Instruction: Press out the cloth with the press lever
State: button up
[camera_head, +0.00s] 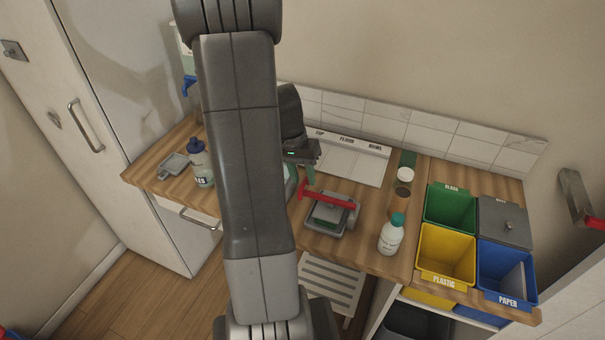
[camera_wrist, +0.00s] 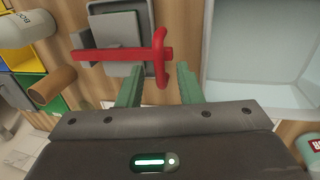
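The grey press (camera_head: 345,222) stands on the wooden counter, with its red press lever (camera_head: 330,196) lying across the top. In the wrist view the lever (camera_wrist: 115,54) runs sideways and ends in a red crossbar at its right end. A green strip (camera_head: 322,223) shows at the front of the press; I cannot tell whether it is the cloth. My gripper (camera_head: 302,176) is at the lever's crossbar end. The wrist view shows its two green fingers (camera_wrist: 160,84) apart and empty, with the crossbar just beyond and between their tips.
A pale basin (camera_wrist: 262,45) lies right of the press in the wrist view. A white bottle with a teal cap (camera_head: 390,236) stands right of the press. Green, yellow and blue bins (camera_head: 447,245) are at the right. A soap bottle (camera_head: 200,165) stands left of my arm.

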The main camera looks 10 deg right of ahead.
jog(key=shift+c, duration=0.4)
grip_shut()
jog(key=shift+r, duration=0.15)
